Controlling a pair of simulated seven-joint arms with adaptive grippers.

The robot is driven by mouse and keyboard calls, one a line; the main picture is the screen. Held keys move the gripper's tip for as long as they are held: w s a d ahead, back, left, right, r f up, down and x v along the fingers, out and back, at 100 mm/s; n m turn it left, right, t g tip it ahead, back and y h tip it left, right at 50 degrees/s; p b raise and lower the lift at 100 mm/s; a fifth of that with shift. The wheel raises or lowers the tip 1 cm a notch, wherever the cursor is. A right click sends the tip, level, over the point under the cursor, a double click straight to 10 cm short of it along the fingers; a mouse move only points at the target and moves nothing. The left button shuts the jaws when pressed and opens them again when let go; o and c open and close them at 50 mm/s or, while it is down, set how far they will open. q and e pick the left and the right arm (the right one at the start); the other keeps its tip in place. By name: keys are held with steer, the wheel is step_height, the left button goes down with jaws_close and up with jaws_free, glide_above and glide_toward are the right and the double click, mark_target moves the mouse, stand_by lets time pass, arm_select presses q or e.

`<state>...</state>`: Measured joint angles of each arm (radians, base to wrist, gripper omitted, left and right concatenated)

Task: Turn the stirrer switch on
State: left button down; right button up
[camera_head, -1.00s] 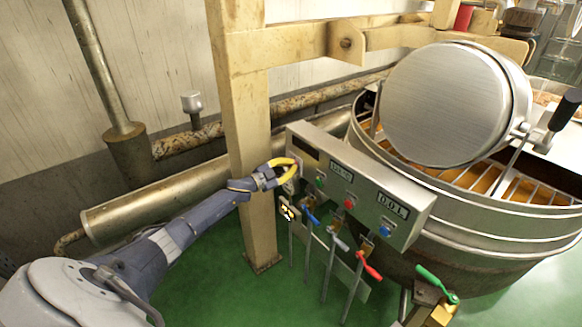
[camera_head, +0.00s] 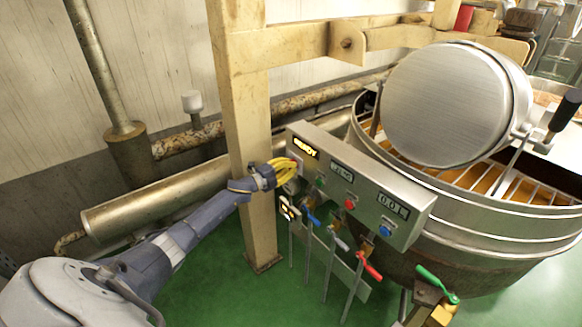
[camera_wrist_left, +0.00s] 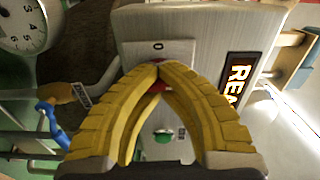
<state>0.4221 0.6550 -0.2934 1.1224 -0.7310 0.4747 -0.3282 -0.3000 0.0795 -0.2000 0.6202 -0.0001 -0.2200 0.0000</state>
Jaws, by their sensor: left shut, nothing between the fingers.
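The grey control box (camera_head: 400,232) stands beside the kettle, with several small displays and buttons on its front. Its leftmost display (camera_head: 305,147) is lit and reads READY. My left gripper (camera_head: 295,168), with yellow fingers, is at the box's left end, just below that display. In the left wrist view the fingertips (camera_wrist_left: 157,68) meet in front of a switch plate (camera_wrist_left: 150,48) marked 0. A bit of red shows behind the fingers; they hide most of the switch, so its position cannot be told. The gripper is shut and empty. My right gripper is out of view.
A wooden post (camera_head: 246,120) stands just behind my left gripper. The large metal kettle (camera_head: 490,225) is at the right. Blue, red (camera_head: 369,265) and green (camera_head: 437,283) valve handles sit below the box.

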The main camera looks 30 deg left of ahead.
arm_select(q)
steer(key=shift+d+r+m, duration=0.15)
steer(key=shift+d+m, duration=0.25)
steer(key=shift+d, duration=0.05)
steer(key=shift+d+f+h, duration=0.15)
steer(key=shift+f+h, duration=0.05)
steer(key=shift+h, duration=0.1)
steer(key=c, duration=1.2)
jaws_free()
steer(key=o, duration=0.5)
steer(key=shift+r, duration=0.1)
steer(key=shift+c, duration=0.2)
steer(key=shift+o, duration=0.3)
steer(key=shift+d+r, duration=0.1)
steer(key=shift+d, duration=0.05)
steer(key=shift+s+a+f, duration=0.2)
steer(key=shift+s+a, duration=0.25)
steer(key=shift+a, duration=0.1)
steer(key=v, duration=1)
steer(key=shift+s, duration=0.4)
steer(key=shift+r, duration=0.1)
